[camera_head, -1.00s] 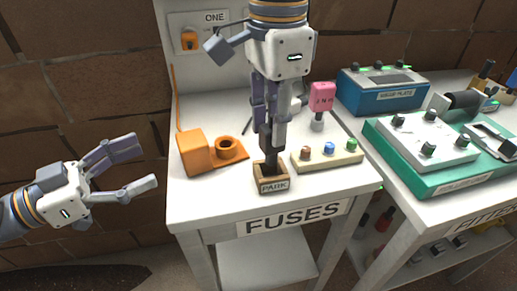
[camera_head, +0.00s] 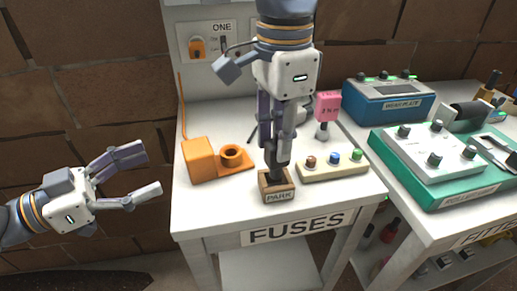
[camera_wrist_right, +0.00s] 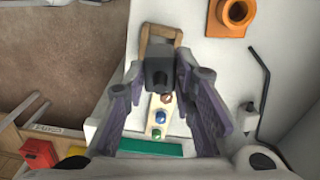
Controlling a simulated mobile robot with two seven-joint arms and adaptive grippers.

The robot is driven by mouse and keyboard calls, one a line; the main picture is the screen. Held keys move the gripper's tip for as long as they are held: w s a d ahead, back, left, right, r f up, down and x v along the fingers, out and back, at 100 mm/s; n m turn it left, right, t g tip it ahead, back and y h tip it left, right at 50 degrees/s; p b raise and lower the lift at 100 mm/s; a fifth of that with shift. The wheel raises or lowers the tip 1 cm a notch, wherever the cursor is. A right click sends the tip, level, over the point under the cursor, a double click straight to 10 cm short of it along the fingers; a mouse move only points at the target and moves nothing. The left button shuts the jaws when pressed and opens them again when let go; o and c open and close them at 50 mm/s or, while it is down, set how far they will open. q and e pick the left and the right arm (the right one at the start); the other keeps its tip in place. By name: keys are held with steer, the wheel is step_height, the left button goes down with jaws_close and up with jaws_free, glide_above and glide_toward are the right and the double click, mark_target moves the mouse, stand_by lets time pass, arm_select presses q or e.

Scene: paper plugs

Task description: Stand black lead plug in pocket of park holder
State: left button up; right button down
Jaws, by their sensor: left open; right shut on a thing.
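The park holder (camera_head: 280,196) is a small open wooden box with a PARK label, at the front of the white FUSES table. My right gripper (camera_head: 274,146) points down above it, shut on the black lead plug (camera_head: 275,177). The plug is upright, and its lower end is at or inside the holder's opening; how deep it sits is hidden. In the right wrist view the plug (camera_wrist_right: 160,72) shows between the fingers, with the holder's wooden rim (camera_wrist_right: 144,46) beside it. My left gripper (camera_head: 152,170) is open and empty, left of the table.
An orange block with a round socket (camera_head: 232,157) stands left of the holder. A cream strip with coloured buttons (camera_head: 333,166) lies close on its right. A pink-tagged piece (camera_head: 327,107) stands behind. The table's front edge is just below the holder.

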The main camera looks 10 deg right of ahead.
steer(key=shift+f, duration=1.4)
steer(key=shift+f, duration=0.25)
steer(key=c, duration=1.2)
jaws_free()
steer(key=shift+c, duration=0.2)
steer(key=shift+r, duration=3.5)
